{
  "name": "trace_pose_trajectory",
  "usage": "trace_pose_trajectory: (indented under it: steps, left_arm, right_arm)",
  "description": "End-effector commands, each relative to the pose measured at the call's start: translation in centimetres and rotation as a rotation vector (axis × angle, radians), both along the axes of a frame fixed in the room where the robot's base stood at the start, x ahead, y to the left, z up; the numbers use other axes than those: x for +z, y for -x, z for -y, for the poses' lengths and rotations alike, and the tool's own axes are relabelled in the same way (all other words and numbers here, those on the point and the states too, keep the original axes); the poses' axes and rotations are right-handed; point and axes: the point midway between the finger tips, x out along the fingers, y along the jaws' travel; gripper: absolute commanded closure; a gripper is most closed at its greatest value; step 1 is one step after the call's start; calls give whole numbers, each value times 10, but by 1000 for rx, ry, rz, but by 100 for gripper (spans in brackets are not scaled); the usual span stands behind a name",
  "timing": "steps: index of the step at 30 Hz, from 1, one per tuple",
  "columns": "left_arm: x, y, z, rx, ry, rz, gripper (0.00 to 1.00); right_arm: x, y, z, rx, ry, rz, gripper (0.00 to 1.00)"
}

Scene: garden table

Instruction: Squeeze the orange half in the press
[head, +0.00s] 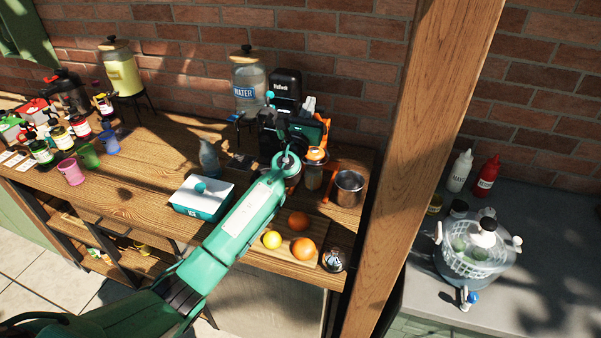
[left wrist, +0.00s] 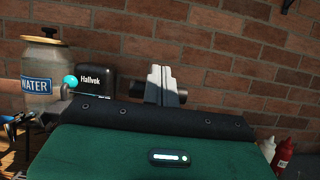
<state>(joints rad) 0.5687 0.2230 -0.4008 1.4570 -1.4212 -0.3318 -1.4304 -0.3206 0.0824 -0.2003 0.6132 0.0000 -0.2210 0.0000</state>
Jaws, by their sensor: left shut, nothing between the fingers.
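The press (head: 268,135) is a dark device near the wall, mostly hidden behind my arm. A rod with a teal knob (head: 270,95) stands up there; the knob also shows in the left wrist view (left wrist: 70,81). My left gripper (head: 309,104) points up over this spot, its green body covering part of the press. Its grey fingers (left wrist: 162,85) are shut and empty, to the right of the knob and apart from it. An orange rounded piece (head: 316,154), perhaps the orange half, sits above a glass (head: 314,178). My right gripper is not in view.
A steel pot (head: 349,188) stands right of the glass. A water dispenser (head: 247,80) and a black Hallvok machine (head: 285,85) stand behind. A wooden post (head: 420,160) rises at right.

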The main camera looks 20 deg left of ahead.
Motion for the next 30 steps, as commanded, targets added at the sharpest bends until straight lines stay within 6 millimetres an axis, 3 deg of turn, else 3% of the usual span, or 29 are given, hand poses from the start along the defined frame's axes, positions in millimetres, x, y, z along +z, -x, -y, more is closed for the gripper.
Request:
trace_pose_trajectory:
  steps: [3, 11, 24, 30]
  left_arm:
    - [12, -13, 0, 1, 0, 2, 100]
    - [15, -21, 1, 0, 0, 0, 100]
    - [14, -21, 0, 1, -1, -2, 100]
    - [13, -21, 0, 1, -1, -2, 100]
  right_arm:
    - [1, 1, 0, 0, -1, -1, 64]
    - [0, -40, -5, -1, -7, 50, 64]
    - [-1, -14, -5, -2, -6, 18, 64]
    - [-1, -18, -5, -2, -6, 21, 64]
